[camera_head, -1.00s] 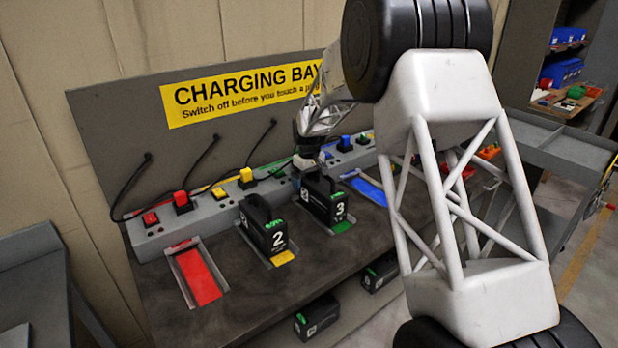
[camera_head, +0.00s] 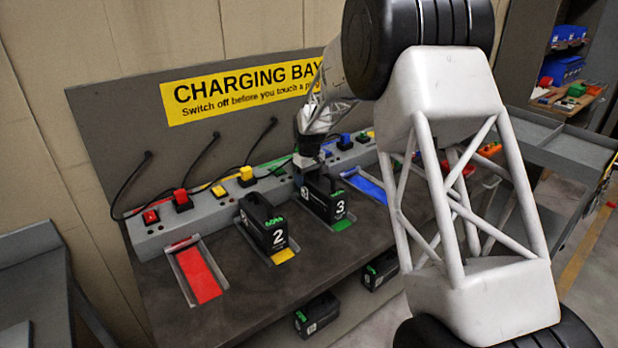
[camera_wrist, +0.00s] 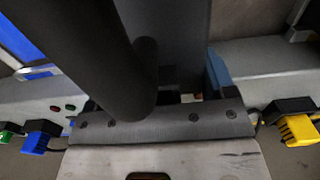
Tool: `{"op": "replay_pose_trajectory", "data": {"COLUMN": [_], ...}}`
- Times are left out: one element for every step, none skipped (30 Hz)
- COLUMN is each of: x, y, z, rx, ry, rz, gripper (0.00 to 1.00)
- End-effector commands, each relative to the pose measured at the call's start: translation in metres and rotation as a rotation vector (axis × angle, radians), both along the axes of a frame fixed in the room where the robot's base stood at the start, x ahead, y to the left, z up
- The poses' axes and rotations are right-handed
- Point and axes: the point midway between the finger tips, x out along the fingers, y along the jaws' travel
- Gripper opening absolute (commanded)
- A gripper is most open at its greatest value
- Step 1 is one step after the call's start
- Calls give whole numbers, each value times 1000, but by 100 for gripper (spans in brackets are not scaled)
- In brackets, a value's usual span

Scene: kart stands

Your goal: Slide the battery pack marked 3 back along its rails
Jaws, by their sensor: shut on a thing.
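The black battery pack marked 3 (camera_head: 324,206) stands upright on the green-marked rails (camera_head: 343,224) in the head view. A short green strip shows in front of it. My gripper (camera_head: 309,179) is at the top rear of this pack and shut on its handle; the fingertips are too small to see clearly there. In the wrist view a dark rounded bar (camera_wrist: 105,60) crosses the upper left, close to the camera. The grip itself is mostly hidden in that view.
Pack 2 (camera_head: 264,225) stands on the yellow rails to the left; the red bay (camera_head: 200,276) and blue bay (camera_head: 368,188) are empty. The grey switch strip (camera_head: 215,205) with plugs and cables runs behind.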

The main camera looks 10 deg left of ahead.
Motion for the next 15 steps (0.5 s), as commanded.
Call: {"op": "replay_pose_trajectory", "data": {"x": [-1,-1,-2,-3,-4,-4,-5,-6,-6,-7,-8,-8,-9,-9,-10], "y": [-1,-2,-2,-3,-4,-5,-5,-6,-7,-7,-8,-9,-9,-10,-11], "z": [0,0,0,0,0,0,0,-1,-1,0,0,0,0,0,0], "rx": [-1,-1,-1,-1,0,0,-1,-1,-1,-1,-1,-1,0,0,-1], "ry": [1,1,1,1,1,1,2,2,2,2,2,2,1,1,1], "rz": [0,0,0,0,0,0,0,0,0,0,0,0,0,0,0], "gripper": [3,3,3,3,3,3,3,3,3,3,3,3,3,3,3]}}
